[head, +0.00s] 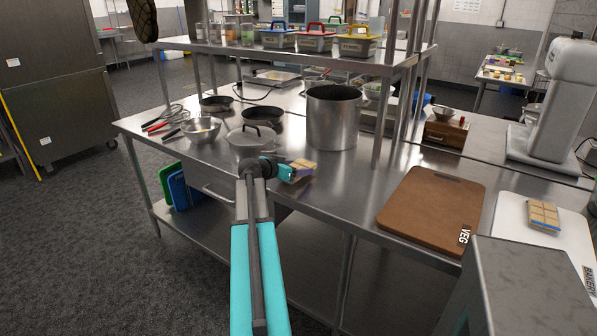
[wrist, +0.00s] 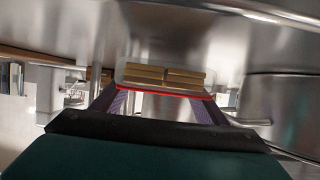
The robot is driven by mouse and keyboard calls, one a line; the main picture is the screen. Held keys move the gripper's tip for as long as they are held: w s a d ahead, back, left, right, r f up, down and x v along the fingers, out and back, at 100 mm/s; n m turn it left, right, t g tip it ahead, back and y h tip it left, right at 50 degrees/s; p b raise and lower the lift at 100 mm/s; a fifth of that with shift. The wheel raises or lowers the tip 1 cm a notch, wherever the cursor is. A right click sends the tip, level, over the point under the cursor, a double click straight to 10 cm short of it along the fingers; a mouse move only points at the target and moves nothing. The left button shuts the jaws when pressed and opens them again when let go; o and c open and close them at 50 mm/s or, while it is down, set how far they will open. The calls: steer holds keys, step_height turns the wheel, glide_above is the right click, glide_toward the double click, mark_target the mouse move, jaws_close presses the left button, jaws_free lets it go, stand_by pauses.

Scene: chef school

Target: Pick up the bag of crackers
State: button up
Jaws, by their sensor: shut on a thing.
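A clear bag of tan crackers (head: 304,164) is between the fingers of my gripper (head: 296,173), near the front of the steel table in the head view. The wrist view shows the same bag (wrist: 165,78), with tan crackers and a red edge, between the two purple fingers of my gripper (wrist: 165,98). My gripper is shut on it. I cannot tell how far the bag is above the tabletop. A second, similar pack of crackers (head: 543,216) with a blue edge lies on a white board at the right.
A lidded pan (head: 250,141) is close to the left of my gripper, and a tall steel pot (head: 333,117) stands behind it. A brown cutting board (head: 432,208) lies to the right, beside the white board (head: 511,231). A shelf post (head: 383,123) rises from the table.

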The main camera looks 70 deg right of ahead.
steer(key=shift+r, duration=0.8)
steer(key=s+a+r+b, duration=0.1)
steer(key=a+b, duration=0.2)
steer(key=a, duration=1.3)
steer(key=shift+s+r, duration=0.15)
steer(key=shift+r, duration=0.2)
